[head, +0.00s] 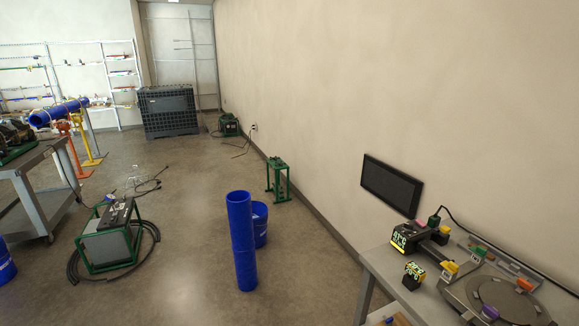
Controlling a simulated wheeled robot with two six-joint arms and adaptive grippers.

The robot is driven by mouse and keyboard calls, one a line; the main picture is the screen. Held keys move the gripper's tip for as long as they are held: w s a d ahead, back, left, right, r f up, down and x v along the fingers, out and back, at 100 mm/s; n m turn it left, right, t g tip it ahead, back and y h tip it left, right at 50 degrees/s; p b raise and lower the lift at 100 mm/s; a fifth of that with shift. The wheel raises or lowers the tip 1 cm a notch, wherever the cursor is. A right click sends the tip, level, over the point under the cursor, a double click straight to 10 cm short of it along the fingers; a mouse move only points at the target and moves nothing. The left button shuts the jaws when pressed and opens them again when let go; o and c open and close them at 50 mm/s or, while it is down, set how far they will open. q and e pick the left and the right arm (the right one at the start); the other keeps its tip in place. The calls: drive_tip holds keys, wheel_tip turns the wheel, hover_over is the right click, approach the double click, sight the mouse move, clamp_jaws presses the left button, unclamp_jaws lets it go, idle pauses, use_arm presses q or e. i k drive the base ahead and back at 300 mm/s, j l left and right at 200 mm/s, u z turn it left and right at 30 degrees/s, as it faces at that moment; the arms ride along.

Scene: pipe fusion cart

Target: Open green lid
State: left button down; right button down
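Neither of my grippers shows in the head view. At the lower right, a grey table carries a device with a dark round plate (500,300). Small coloured parts sit around this plate, one of them a green part (480,251) at its back edge. A second small green piece (434,221) stands farther back, by a black cable. Both are too small to tell whether either is a lid, or open or shut.
A grey table (374,262) stands against the right wall, with black-and-yellow tools (413,276) on it. A green-framed box (108,245) with a coiled cable is at left.

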sight(479, 251)
drive_tip(key=z, duration=1.4)
